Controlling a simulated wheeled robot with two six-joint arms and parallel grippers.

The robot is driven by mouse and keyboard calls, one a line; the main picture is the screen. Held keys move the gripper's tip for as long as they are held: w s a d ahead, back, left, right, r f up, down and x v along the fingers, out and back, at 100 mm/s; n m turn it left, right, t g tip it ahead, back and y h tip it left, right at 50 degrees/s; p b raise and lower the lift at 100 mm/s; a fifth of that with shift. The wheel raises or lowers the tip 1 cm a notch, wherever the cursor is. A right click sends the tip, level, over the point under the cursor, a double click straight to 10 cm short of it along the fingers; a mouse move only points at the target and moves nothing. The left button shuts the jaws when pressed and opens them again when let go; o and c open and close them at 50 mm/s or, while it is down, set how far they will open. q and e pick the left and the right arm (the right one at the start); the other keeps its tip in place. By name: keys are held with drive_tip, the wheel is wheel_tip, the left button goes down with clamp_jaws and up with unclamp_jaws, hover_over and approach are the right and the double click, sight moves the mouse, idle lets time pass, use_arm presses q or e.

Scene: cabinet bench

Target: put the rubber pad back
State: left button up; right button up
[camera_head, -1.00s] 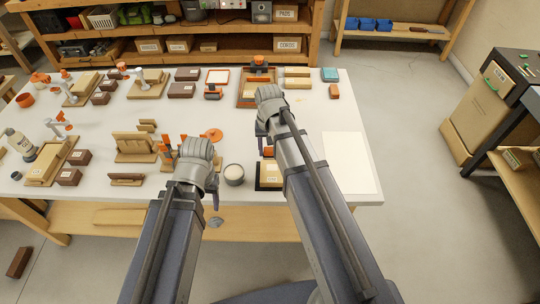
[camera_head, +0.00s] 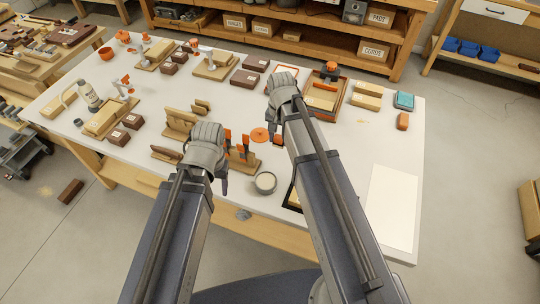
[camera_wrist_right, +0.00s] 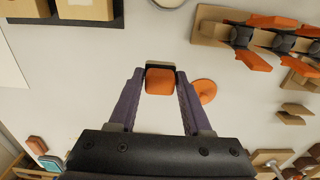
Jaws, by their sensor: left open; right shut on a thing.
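My right gripper (camera_wrist_right: 160,100) is shut on a small orange block with a dark backing (camera_wrist_right: 160,80), which I take to be the rubber pad. The wrist view shows it between the two fingertips, above the white tabletop. In the head view the right gripper (camera_head: 275,132) is beside a flat orange disc (camera_head: 260,134), which also shows in the wrist view (camera_wrist_right: 204,91). The arm hides most of the held block there. My left gripper (camera_head: 224,182) is open and empty, left of a round bowl (camera_head: 265,182). Its fingers are partly hidden.
A rack with orange-handled tools (camera_head: 243,160) stands between the grippers. A wooden tray (camera_head: 345,92) lies behind the right gripper. A dark-edged tray (camera_head: 292,197) is partly under my right arm. A white sheet (camera_head: 392,205) lies at the right. Wooden fixtures crowd the left side.

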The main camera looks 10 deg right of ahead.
sight(277, 162)
drive_tip(key=shift+a, duration=0.15)
drive_tip(key=shift+f, duration=0.2)
wheel_tip(277, 162, down, 10)
drive_tip(key=b, duration=1)
drive_tip(key=shift+r, duration=0.25)
drive_tip(key=shift+f, duration=0.1)
drive_tip(key=shift+f+b, duration=0.2)
drive_tip(key=shift+b, duration=0.1)
drive_tip(key=o, duration=1.2)
drive_tip(key=shift+r, duration=0.1)
drive_tip(key=shift+r, duration=0.1)
